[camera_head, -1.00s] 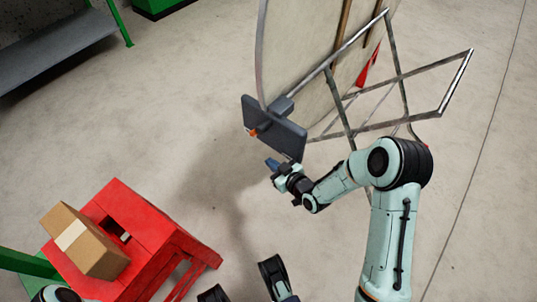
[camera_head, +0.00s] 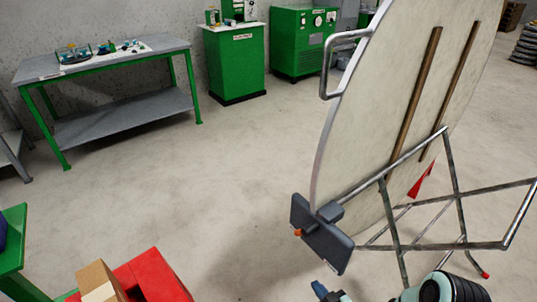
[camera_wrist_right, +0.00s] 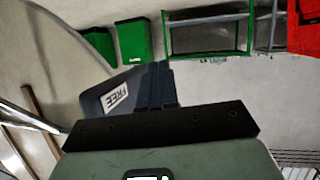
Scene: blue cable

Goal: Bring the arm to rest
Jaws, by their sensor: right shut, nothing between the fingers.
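My right gripper (camera_head: 322,291) shows at the bottom edge of the head view, as a small blue tip with a pale green arm joint (camera_head: 445,290) to its right. It is shut and empty, below the dark grey plate (camera_head: 320,236) on the large round disc's stand. In the right wrist view, a dark blue-grey form (camera_wrist_right: 150,84) stands beyond the black bar, beside a plate labelled FREE (camera_wrist_right: 115,97). My left gripper is not in view.
The big pale disc (camera_head: 370,110) on its metal frame (camera_head: 450,246) stands close on the right. A red stand (camera_head: 155,277) with a cardboard box (camera_head: 97,280) is at lower left. A workbench (camera_head: 100,60) and green cabinets (camera_head: 235,60) stand behind. The middle floor is clear.

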